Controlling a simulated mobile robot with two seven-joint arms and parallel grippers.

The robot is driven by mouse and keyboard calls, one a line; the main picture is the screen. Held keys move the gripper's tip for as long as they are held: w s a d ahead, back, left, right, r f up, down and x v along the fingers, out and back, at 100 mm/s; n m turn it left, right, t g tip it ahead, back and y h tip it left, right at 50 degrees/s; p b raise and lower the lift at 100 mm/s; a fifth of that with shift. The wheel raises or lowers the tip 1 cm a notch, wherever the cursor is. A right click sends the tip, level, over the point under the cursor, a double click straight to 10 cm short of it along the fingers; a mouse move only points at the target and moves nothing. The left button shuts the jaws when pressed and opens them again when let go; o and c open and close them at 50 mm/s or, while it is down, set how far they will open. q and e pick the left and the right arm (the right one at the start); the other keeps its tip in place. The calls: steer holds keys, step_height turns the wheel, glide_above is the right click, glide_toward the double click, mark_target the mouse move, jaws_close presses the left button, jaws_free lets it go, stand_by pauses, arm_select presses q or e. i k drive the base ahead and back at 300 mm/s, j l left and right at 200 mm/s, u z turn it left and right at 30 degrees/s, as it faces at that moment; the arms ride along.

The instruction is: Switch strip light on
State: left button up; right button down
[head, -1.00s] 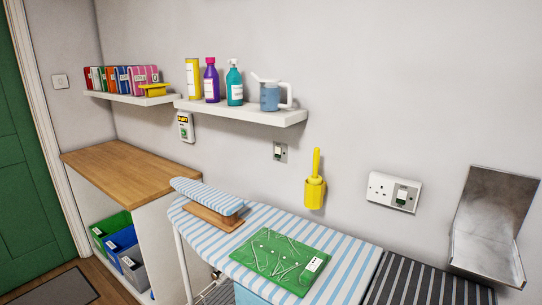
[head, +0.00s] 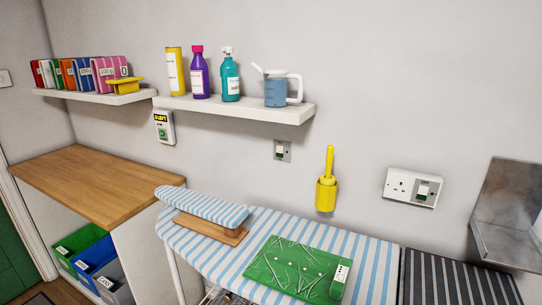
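I cannot tell for sure which switch works the strip light, and no strip light shows. In the head view a small grey switch plate (head: 282,151) with a white rocker is on the wall below the shelf. A white double socket plate (head: 411,187) with a switch is on the wall at right. A white box with a yellow-lettered display and a green button (head: 164,128) is under the shelf's left end. A pale wall switch (head: 4,79) is cut by the left edge. Neither of my grippers is in view.
A striped ironing board (head: 378,262) stands along the wall, bearing a small sleeve board (head: 203,204) and a green board (head: 295,270). A yellow brush holder (head: 326,194) hangs above. A shelf (head: 235,108) holds bottles and a jug. A wooden counter (head: 95,182) is at left.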

mark_target(279, 148)
steer(key=i+j+z, duration=0.1)
steer(key=j, duration=0.3)
steer(key=i+j+z, duration=0.1)
steer(key=j, duration=0.25)
steer(key=i+j, duration=0.15)
steer(key=j, duration=0.25)
steer(key=i+j+z, duration=0.15)
steer(key=j, duration=0.25)
steer(key=j+z, duration=0.1)
steer(key=j, duration=0.3)
steer(key=i, duration=0.05)
